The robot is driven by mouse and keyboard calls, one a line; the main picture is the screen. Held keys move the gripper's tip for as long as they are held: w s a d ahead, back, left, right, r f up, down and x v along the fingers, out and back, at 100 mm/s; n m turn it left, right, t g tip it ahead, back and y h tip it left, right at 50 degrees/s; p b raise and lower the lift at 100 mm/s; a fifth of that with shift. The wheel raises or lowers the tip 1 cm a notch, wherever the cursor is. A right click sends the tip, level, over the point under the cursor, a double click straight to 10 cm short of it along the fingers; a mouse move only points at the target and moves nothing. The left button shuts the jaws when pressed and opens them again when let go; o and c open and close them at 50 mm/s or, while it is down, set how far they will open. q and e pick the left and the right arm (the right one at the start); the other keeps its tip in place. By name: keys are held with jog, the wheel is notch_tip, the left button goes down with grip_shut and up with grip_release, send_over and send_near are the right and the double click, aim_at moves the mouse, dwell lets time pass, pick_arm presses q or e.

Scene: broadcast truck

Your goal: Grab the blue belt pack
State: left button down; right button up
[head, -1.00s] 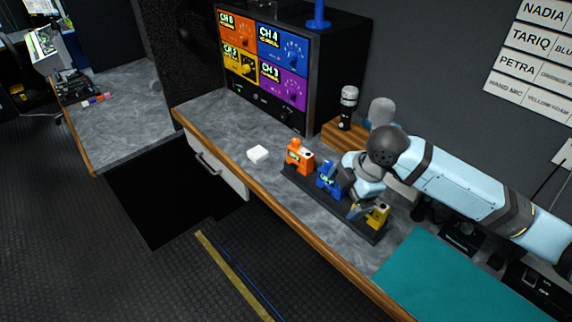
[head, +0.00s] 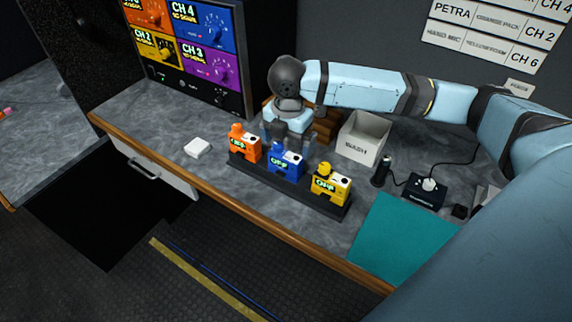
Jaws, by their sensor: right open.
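The blue belt pack (head: 285,163) stands upright in the middle of a dark rack (head: 322,205) on the counter. An orange belt pack (head: 244,145) stands to its left and a yellow belt pack (head: 331,184) to its right. My right gripper (head: 291,143) points down, just behind and above the blue pack. It is open. Its fingertips are partly hidden by the blue pack, so I cannot tell whether they touch it. My left gripper is not in view.
A small white box (head: 197,147) lies left of the rack. A teal mat (head: 401,241) covers the counter at the right. The channel panel (head: 188,48) stands at the back left.

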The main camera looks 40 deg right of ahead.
aim_at(287, 153)
jog(key=shift+w+f, duration=0.15)
jog(key=shift+f, duration=2.6)
jog(key=c, duration=0.8)
